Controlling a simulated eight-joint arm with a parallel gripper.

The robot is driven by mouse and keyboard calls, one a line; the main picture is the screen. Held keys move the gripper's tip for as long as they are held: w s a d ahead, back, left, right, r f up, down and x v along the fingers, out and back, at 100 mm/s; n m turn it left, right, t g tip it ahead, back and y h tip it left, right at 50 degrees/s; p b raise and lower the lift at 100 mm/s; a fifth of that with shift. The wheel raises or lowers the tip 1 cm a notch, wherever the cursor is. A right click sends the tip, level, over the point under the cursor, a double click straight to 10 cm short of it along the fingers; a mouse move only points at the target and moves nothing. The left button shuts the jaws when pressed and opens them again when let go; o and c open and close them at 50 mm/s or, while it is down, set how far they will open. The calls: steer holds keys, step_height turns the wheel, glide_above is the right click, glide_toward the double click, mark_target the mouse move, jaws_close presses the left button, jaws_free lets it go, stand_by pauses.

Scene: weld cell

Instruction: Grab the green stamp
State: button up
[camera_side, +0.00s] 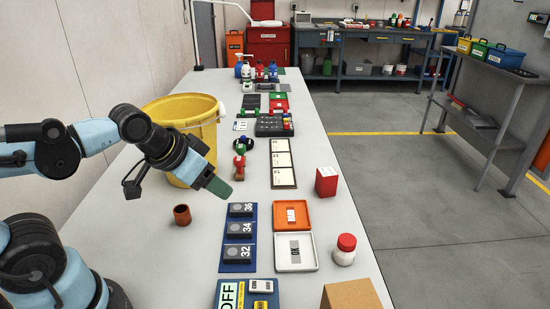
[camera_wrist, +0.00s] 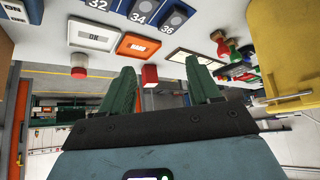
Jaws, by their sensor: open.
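A small group of red and green handled pieces, which look like stamps, stands on the table beyond my gripper. A green piece, likely the green stamp (camera_side: 239,173), is among them; it is small and partly merged with the red one (camera_side: 239,161). In the wrist view, green (camera_wrist: 232,45) and red (camera_wrist: 221,48) pieces show at upper right, outside the right finger. My gripper (camera_side: 218,187) has green fingers and hangs above the table, short of the stamps. In the wrist view its fingers (camera_wrist: 162,72) are spread apart with nothing held between them.
A large yellow bucket (camera_side: 185,108) stands left of the stamps. A brown cup (camera_side: 182,215), a blue number board (camera_side: 239,253), orange (camera_side: 305,222) and white (camera_side: 309,261) trays, a red box (camera_side: 326,182) and a red-capped jar (camera_side: 345,250) stand nearer. Bare table lies around the cup.

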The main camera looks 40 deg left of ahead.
steer(key=w+a+m+y, duration=0.45)
steer(key=w+m, duration=0.35)
steer(key=m, duration=0.3)
steer(key=m+y, duration=0.6)
steer(key=m, duration=0.7)
glide_toward(241, 148)
steer(key=x, duration=0.9)
steer(key=c, duration=1.1)
